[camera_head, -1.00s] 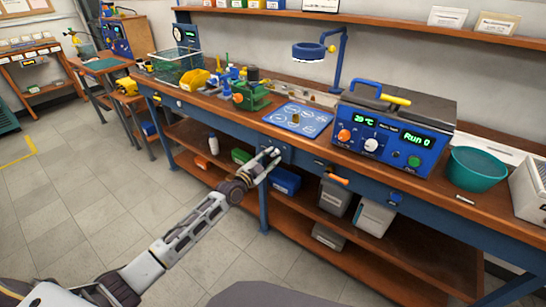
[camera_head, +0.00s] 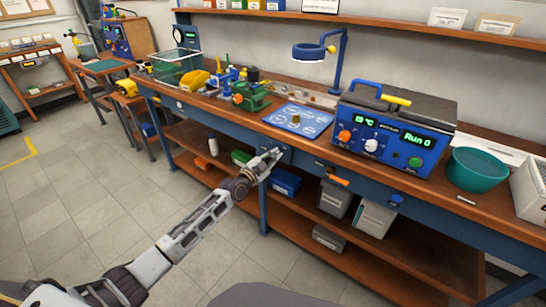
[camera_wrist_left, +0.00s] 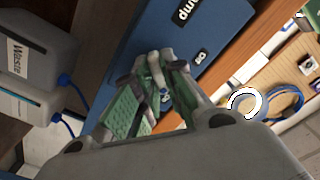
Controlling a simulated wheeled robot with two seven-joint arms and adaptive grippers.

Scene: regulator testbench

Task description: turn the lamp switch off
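The lamp (camera_head: 309,51) is a blue ring on a jointed blue stand at the back of the bench, with a pale underside. My left gripper (camera_head: 275,154) is at the blue front rail of the bench, below the blue mat. In the left wrist view, its green-padded fingers (camera_wrist_left: 163,68) converge in front of a blue panel (camera_wrist_left: 205,25) with dark labels. The fingers hide what lies between and behind their tips, so I cannot make out the switch lever or whether they touch it. My right gripper is not in view.
A blue control box (camera_head: 385,135) and a teal bowl (camera_head: 477,170) stand on the bench to the right. A blue mat (camera_head: 298,120) lies above my gripper. Grey containers (camera_head: 335,197) stand on the shelf below. The floor at the left is clear.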

